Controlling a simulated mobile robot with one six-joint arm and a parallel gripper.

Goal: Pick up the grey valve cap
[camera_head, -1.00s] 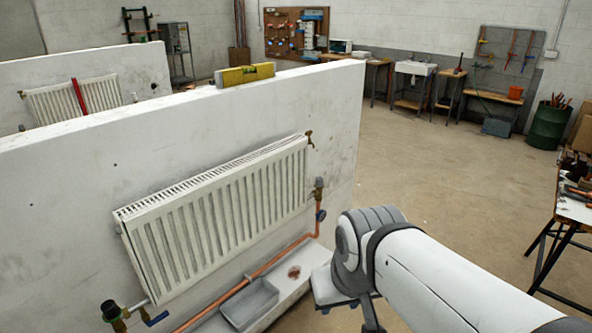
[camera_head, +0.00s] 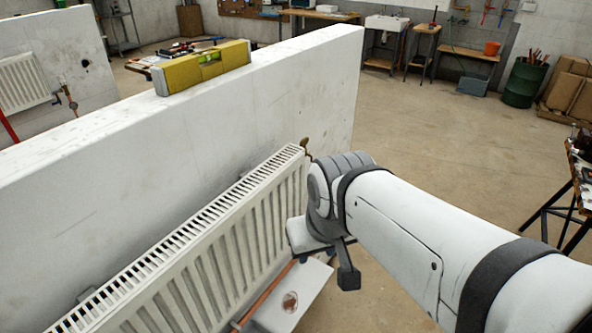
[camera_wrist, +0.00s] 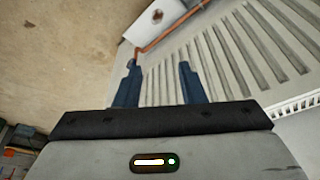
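I cannot make out the grey valve cap in either current view. The white radiator (camera_head: 215,270) hangs on the near white partition wall (camera_head: 262,120). The valve at its right end is hidden behind my arm in the head view. The wrist view shows the radiator's ribbed front (camera_wrist: 225,60) slanting across the right half. My gripper (camera_wrist: 158,72) is open, with two blue fingers apart and nothing between them. Its fingers overlap the radiator front in that view. I cannot tell how far they are from it.
A copper pipe (camera_head: 262,296) runs below the radiator above a white ledge (camera_head: 290,303). A brass fitting (camera_head: 306,146) sits at the radiator's top right corner. A yellow spirit level (camera_head: 205,66) lies on the wall top. A trestle table stands at the right. The middle floor (camera_head: 440,140) is clear.

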